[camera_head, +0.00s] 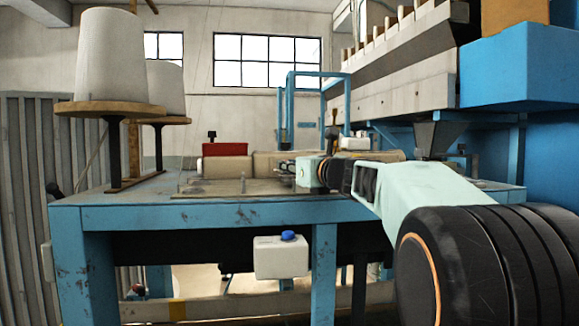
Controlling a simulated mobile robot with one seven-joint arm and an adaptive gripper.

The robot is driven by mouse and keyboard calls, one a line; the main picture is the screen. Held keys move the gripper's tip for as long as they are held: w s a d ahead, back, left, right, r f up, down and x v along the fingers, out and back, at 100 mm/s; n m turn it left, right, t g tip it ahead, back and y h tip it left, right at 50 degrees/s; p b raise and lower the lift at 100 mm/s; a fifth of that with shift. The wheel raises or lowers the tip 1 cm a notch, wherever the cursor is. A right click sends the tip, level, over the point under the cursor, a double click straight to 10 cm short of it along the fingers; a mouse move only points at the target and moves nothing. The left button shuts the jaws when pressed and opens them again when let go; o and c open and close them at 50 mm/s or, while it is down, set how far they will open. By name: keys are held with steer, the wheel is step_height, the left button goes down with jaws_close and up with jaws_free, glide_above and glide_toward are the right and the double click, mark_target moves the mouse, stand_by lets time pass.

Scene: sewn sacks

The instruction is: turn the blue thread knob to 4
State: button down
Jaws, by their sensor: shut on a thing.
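My gripper (284,168) is at the middle of the blue-framed table, at the end of my pale green arm that reaches in from the lower right. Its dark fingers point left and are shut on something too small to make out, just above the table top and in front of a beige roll. No blue thread knob with numbers can be read in this view; a knob at the fingers would be hidden. A small blue round cap (288,235) sits on a white box (281,259) below the table's front edge, apart from my gripper.
Two thread cones (110,63) stand on wooden discs at the left. A red block (225,149) and a beige roll (228,166) lie behind my gripper. A blue tube frame (318,75) rises behind. A large grey and blue machine head (400,85) overhangs the right side.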

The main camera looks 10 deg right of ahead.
steer(key=shift+a+f+h, duration=0.1)
steer(key=shift+h, duration=0.3)
steer(key=shift+m+t+h+b, duration=0.3)
steer(key=shift+m+h+b, duration=0.3)
steer(key=shift+m+b, duration=0.1)
steer(key=shift+m+h+b, duration=0.75)
steer(key=shift+m+h, duration=0.75)
steer(key=shift+h, duration=1)
steer(key=c, duration=1.8)
jaws_free()
steer(key=shift+n+y+p, duration=0.3)
steer(key=shift+y, duration=0.3)
